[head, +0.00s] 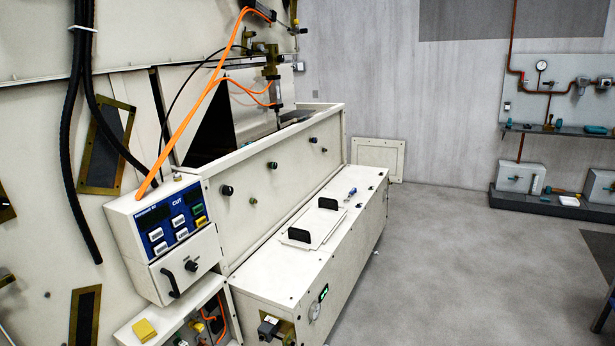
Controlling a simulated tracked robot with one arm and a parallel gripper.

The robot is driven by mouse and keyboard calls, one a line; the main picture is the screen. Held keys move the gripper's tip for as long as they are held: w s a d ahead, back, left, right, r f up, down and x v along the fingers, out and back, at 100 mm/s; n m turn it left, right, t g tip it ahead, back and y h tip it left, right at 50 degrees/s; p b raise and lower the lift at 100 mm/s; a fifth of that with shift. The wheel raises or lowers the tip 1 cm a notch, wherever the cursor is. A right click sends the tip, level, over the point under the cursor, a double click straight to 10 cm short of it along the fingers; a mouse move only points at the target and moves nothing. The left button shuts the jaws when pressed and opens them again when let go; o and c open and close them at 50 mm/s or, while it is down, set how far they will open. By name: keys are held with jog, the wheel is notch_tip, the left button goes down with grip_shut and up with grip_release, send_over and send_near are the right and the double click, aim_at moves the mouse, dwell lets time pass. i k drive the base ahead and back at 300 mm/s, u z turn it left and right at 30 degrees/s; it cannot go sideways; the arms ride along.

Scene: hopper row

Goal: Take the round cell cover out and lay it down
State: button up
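I cannot make out a round cell cover in this view. The white machine (270,170) stands at the left and centre, with an open trough along its top. A lower white cabinet (345,240) runs along its front. On the cabinet's top lies a flat white rectangular plate (317,229) with two black handles, one at each end. A small blue item (351,192) lies behind the plate. The inside of the trough is mostly hidden by its front wall. My gripper does not show.
A control box (165,235) with a blue panel juts out at the left, with orange cables above it. A white panel (378,158) leans on the back wall. A pipe board and shelf (560,130) are at the far right. The grey floor (450,260) between is clear.

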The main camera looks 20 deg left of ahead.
aim_at(274, 279)
jog(key=z, duration=0.05)
jog(key=i, duration=1.3)
jog(key=u, duration=0.65)
jog(key=i, duration=1.35)
jog(key=u, duration=0.6)
jog(key=i, duration=0.35)
jog(key=u, duration=0.3)
